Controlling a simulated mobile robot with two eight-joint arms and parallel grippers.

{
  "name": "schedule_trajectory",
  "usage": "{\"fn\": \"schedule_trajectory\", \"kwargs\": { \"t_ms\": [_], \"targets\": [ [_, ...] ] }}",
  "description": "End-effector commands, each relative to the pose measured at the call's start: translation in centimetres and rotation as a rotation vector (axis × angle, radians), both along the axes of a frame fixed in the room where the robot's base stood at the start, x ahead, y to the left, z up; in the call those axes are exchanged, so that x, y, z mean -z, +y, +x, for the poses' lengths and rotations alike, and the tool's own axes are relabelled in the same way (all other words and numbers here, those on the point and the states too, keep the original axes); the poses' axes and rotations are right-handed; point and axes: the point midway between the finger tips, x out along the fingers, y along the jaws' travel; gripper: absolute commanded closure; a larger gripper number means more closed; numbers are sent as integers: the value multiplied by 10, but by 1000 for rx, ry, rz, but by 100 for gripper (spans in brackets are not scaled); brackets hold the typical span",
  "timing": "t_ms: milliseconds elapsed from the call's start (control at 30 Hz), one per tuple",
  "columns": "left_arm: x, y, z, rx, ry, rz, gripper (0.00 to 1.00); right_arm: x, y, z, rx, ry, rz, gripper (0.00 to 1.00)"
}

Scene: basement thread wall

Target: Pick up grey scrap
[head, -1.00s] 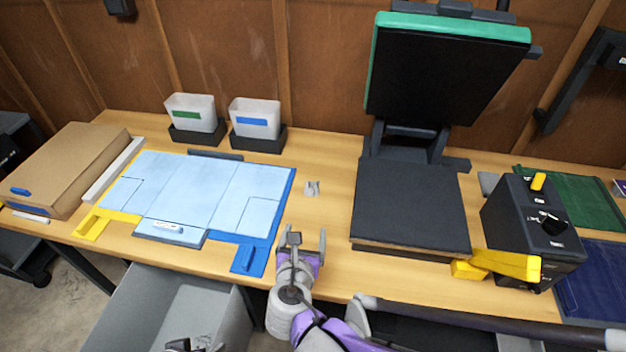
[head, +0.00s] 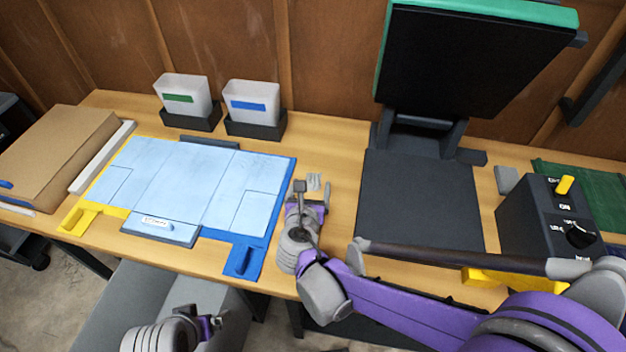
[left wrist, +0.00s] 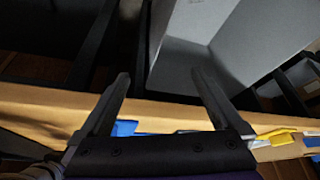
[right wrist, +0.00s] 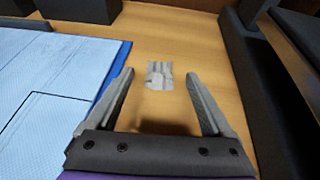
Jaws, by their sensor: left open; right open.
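The grey scrap (head: 314,182) is a small crumpled piece lying on the wooden table between the blue mat and the black press. In the right wrist view the scrap (right wrist: 160,75) lies just beyond and between the open fingertips, not touched. My right gripper (head: 311,197) is open and empty, close in front of the scrap. It also shows in the right wrist view (right wrist: 158,85). My left gripper (head: 212,326) is low at the table's front, by the grey bin. In the left wrist view it (left wrist: 160,82) is open and empty.
The light-blue mat (head: 190,185) with yellow and blue edges lies left of the scrap. The black press (head: 420,200) stands to the right, its lid raised. Two white bins (head: 252,102) stand behind. A grey bin (head: 130,300) is below the table edge. A control box (head: 545,220) is at right.

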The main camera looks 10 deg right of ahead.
Motion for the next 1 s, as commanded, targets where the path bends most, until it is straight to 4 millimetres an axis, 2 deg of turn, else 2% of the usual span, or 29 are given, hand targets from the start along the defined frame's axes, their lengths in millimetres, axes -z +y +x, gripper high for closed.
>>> {"fn": "schedule_trajectory", "kwargs": {
  "t_ms": [100,233,533,1000],
  "targets": [
    [6,0,0,0,2,0,0,13,-6,16,3,0,0,15],
    [8,0,0,0,2,0,0,18,-10,30,2,0,0,15],
    [7,0,0,0,2,0,0,19,-11,34,0,0,1,15],
    [7,0,0,0,2,0,0,19,-11,33,0,0,1,100]
  ]
}}
